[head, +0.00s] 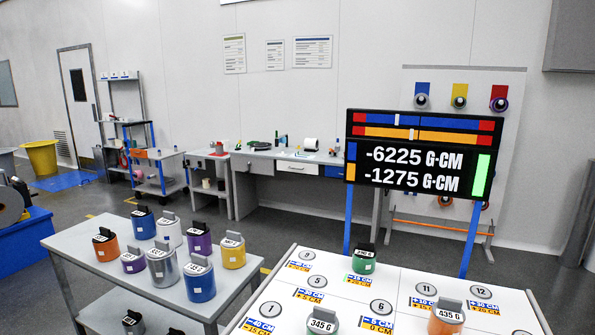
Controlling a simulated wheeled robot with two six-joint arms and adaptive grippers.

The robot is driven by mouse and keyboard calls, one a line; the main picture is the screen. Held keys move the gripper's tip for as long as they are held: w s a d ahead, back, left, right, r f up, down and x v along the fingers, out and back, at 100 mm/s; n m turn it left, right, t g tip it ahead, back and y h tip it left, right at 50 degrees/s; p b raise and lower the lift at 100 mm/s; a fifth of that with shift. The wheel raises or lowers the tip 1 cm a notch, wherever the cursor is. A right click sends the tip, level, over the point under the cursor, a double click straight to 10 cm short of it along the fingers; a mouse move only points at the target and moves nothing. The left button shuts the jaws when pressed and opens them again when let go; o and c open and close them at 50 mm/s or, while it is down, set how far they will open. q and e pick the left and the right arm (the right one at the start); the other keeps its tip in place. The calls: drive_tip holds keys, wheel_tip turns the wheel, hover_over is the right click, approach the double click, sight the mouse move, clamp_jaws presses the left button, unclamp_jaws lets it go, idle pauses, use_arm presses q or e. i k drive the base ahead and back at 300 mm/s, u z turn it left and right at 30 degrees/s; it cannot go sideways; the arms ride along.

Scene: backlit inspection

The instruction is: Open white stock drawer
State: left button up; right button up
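A white drawer front (297,167) shows in the middle of the far workbench (318,158) against the back wall. It looks flush with the bench front and closed, and a small dark handle mark is on it. A grey drawer front (259,166) is to its left and a blue one (334,171) to its right. Neither of my grippers is in view.
A grey table (75,244) with several coloured weight canisters stands front left. A white numbered table (418,281) with canisters and a display board (423,155) fill the right front. Grey floor (280,225) lies open before the far workbench.

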sight(281, 165)
drive_tip(key=z, duration=3)
drive_tip(key=i, duration=3.7)
drive_tip(key=u, duration=2.55)
drive_tip(key=i, duration=4.1)
drive_tip(key=u, duration=0.1)
